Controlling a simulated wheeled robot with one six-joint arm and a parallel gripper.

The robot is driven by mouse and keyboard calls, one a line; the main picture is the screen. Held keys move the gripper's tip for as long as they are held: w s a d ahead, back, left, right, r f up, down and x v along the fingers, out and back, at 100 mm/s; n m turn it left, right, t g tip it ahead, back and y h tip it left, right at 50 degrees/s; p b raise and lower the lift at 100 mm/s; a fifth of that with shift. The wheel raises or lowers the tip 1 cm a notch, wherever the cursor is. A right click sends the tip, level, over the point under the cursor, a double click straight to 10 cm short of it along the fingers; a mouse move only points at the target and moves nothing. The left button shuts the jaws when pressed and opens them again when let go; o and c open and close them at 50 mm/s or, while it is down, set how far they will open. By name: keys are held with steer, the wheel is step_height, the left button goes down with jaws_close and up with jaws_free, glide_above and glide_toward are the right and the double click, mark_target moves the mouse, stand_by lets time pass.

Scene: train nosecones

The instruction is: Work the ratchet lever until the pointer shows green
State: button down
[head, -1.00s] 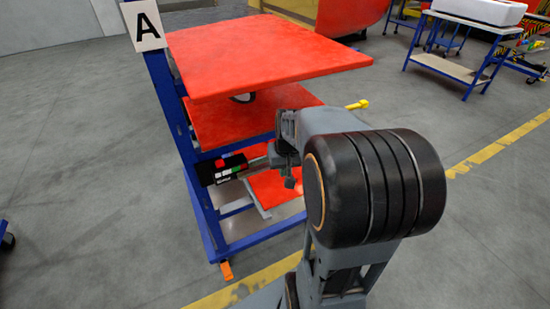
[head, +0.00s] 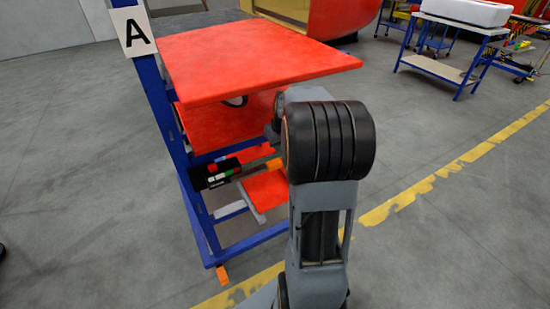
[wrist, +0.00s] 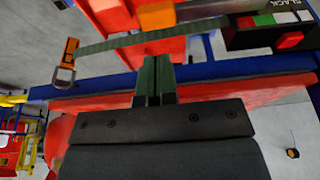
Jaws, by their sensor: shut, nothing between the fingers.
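The black indicator box (head: 212,173) sits on the blue frame of rack A, with red, white and green patches. In the wrist view the box (wrist: 238,38) is at the upper right, with the word SLACK, a green patch and a red block; I cannot tell which mark the pointer shows. An orange ratchet part (wrist: 157,16) is at the top, where a grey-green strap (wrist: 115,42) meets it; I cannot make out the lever's angle. My gripper (wrist: 155,62) is shut and empty, its fingertips apparently just below the strap. In the head view my arm hides it.
The rack's large red upper shelf (head: 245,60) overhangs the box, with blue posts and rails (head: 165,100) around it. An orange buckle (wrist: 68,52) ends the strap at left. Grey floor (head: 440,220) is open to the right.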

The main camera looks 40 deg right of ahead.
mark_target(274, 164)
steer(key=x, duration=1)
steer(key=shift+d, duration=0.1)
